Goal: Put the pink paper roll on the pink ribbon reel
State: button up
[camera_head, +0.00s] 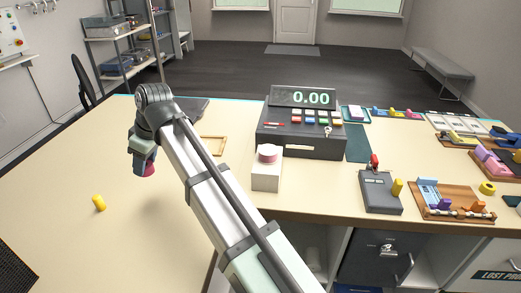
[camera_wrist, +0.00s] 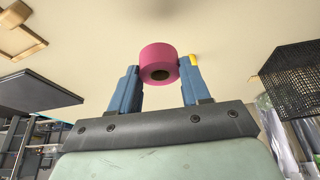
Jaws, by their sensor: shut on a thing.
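The pink paper roll (camera_wrist: 158,62) is between my fingertips in the wrist view, with its dark core hole showing. My gripper (camera_wrist: 160,80) is shut on it. In the head view the roll (camera_head: 146,170) shows as a small magenta patch under my gripper (camera_head: 145,163), above the left part of the table. Nothing is seen on top of the reel.
A yellow cylinder (camera_head: 99,203) stands left of my gripper. A wooden frame (camera_head: 212,144) lies behind my arm. A cash register (camera_head: 300,135) stands just behind the white block. A card terminal (camera_head: 380,191) is to its right. A black mesh thing (camera_head: 14,266) is at lower left.

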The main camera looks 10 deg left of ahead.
jog(key=w+d+r+m+t, duration=0.1)
jog(key=w+d+r+m, duration=0.15)
jog(key=w+d, duration=0.55)
jog(key=w+d+r+m, duration=0.1)
jog(key=w+d+r, duration=0.2)
jog(key=w+d, duration=0.55)
notch_tip(320, 180, up, 3)
jog(key=m+t, duration=0.1)
jog(key=m, duration=0.1)
send_over(265, 148)
jog(key=w, duration=0.1)
jog(key=shift+m+h, duration=0.25)
jog(key=shift+h, duration=0.15)
jog(key=shift+s+d+f, duration=0.25)
jog(key=shift+s+f, duration=0.1)
jog(key=shift+f, duration=1.25)
jog(key=shift+s+d+f, duration=0.3)
jog(key=shift+s+f, duration=0.05)
jog(key=shift+f, duration=1.2)
jog(key=shift+s+d+f, duration=0.25)
jog(key=shift+s+f, duration=0.1)
jog(key=shift+f, duration=1.25)
jog(key=shift+f, duration=0.1)
jog(key=o, duration=1)
jog(key=v, duration=1.2)
